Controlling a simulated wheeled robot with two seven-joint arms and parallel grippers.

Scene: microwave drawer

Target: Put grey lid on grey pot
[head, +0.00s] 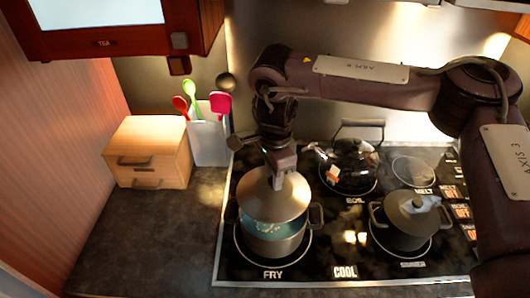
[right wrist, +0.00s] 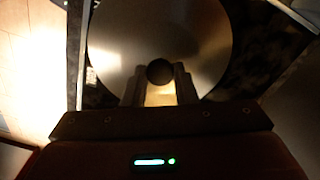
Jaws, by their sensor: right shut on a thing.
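The grey lid (head: 275,197) is held by its knob in my right gripper (head: 279,173), directly over the grey pot (head: 272,240). Teal contents show in the pot below the lid's front rim, so the lid's front is apart from the pot rim. Whether its back edge touches the pot is hidden. The pot stands on the front left burner, marked FRY. In the right wrist view, the shut jaws (right wrist: 160,90) grip the dark knob and the lid's round top (right wrist: 160,35) fills the upper middle. My left gripper is not in view.
A dark pot with a lid (head: 407,220) stands on the front right burner. A shiny kettle (head: 350,165) stands behind on the cooktop. A wooden box (head: 148,153) and a white utensil holder (head: 208,138) stand on the left counter. The front left counter is clear.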

